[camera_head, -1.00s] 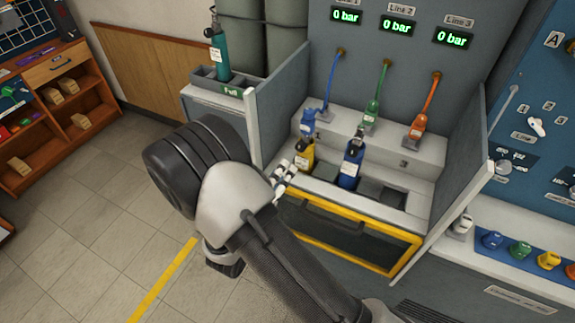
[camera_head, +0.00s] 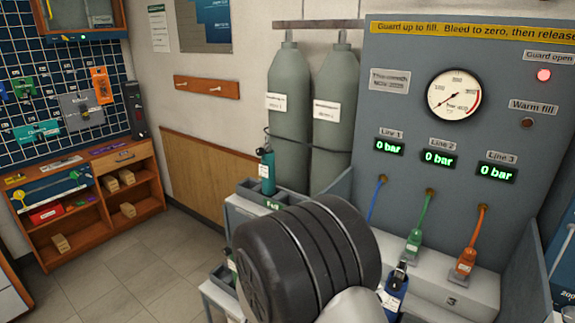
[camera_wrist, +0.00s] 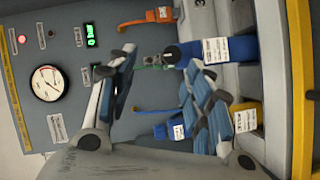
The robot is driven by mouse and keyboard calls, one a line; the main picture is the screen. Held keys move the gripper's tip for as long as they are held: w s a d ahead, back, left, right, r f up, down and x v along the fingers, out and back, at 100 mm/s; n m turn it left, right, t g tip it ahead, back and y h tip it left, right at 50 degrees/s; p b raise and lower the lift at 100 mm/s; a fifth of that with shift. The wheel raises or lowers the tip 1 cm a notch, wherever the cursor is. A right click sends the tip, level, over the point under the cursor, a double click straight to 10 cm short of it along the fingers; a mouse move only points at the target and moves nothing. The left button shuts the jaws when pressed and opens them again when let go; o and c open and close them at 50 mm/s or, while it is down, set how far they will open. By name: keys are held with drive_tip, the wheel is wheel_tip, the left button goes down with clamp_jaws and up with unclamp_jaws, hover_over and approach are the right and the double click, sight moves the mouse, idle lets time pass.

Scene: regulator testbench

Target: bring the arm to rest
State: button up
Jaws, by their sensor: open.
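My arm (camera_head: 310,258) rises in the foreground of the head view, its dark rounded joint in front of the bench. It hides my gripper in that view. In the wrist view my gripper (camera_wrist: 158,72) is open, its two fingers spread apart with nothing held between them. Past the fingers are a blue bottle (camera_wrist: 230,49) and a yellow bottle (camera_wrist: 246,116); the right finger overlaps part of them in the picture. Whether it touches them I cannot tell.
The bench panel carries a gauge (camera_head: 454,95), a lit red guard lamp (camera_head: 543,75) and displays reading 0 bar. Green (camera_head: 415,240) and orange (camera_head: 466,262) line connectors stand below. A teal bottle (camera_head: 267,172) stands left. Open floor (camera_head: 150,260) lies between bench and shelf.

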drive_tip(key=s+d+r+m+g+y, duration=0.2)
drive_tip(key=s+d+r+g+y, duration=0.15)
drive_tip(key=s, duration=0.45)
drive_tip(key=s+d+r+m+g+y, duration=0.1)
drive_tip(key=s+d+r+g+y, duration=0.2)
drive_tip(key=s, duration=0.5)
drive_tip(key=s+a+r+n+t+y, duration=0.1)
drive_tip(key=s+a+r+t+y, duration=0.2)
drive_tip(key=a+y, duration=0.5)
drive_tip(key=shift+s+a+r+t, duration=0.45)
drive_tip(key=shift+s+a, duration=0.35)
drive_tip(key=shift+s, duration=0.4)
